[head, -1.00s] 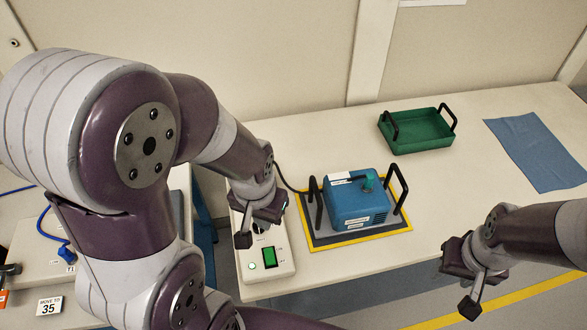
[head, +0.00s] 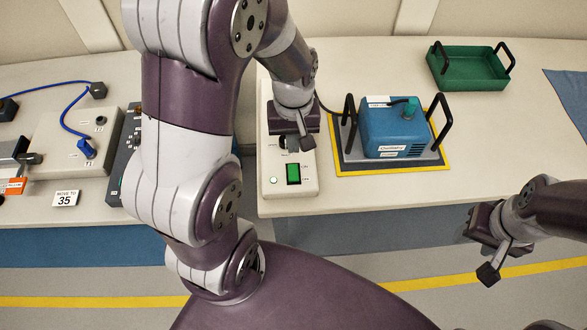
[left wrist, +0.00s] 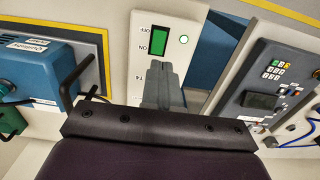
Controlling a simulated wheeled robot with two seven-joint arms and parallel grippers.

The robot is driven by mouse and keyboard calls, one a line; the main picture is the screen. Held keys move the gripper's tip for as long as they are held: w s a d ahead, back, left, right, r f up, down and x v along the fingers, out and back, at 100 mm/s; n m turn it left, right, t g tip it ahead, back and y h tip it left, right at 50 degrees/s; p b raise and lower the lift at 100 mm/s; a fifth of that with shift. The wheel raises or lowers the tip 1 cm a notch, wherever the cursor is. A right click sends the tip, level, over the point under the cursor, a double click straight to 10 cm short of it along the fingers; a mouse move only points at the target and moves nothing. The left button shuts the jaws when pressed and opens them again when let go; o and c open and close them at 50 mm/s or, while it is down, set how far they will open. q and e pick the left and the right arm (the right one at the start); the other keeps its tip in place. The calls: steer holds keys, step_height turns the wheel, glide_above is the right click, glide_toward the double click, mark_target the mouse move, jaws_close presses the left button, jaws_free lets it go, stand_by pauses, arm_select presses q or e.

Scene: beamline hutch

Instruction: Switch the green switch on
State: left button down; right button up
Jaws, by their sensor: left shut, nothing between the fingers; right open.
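The green switch (head: 293,174) is a rectangular rocker on a pale control box (head: 265,146), with a round lamp (head: 273,181) beside it that looks pale green. In the left wrist view the switch (left wrist: 158,41) shows with ON and OFF labels beside it; I cannot tell which way it is tilted. My left gripper (head: 303,142) is shut and empty, over the box on the far side of the switch. Its fingers (left wrist: 165,78) point toward the switch in the wrist view; contact is not visible. My right gripper (head: 487,268) is open and empty, off the table's front edge.
A blue device (head: 392,128) with black handles stands on a yellow-edged mat right of the box. A green tray (head: 468,70) is at the back right. A dark keypad unit (head: 128,150) and cabled equipment (head: 70,145) stand left.

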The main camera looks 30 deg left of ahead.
mark_target(293, 180)
arm_select(q)
step_height(293, 180, down, 12)
steer(key=shift+f+b, duration=0.1)
steer(key=shift+b, duration=0.2)
steer(key=shift+s+d+f, duration=0.1)
steer(key=shift+s+f, duration=0.15)
steer(key=shift+f, duration=0.1)
steer(key=shift+s+r, duration=0.1)
steer(key=shift+s, duration=0.1)
steer(key=shift+w, duration=0.1)
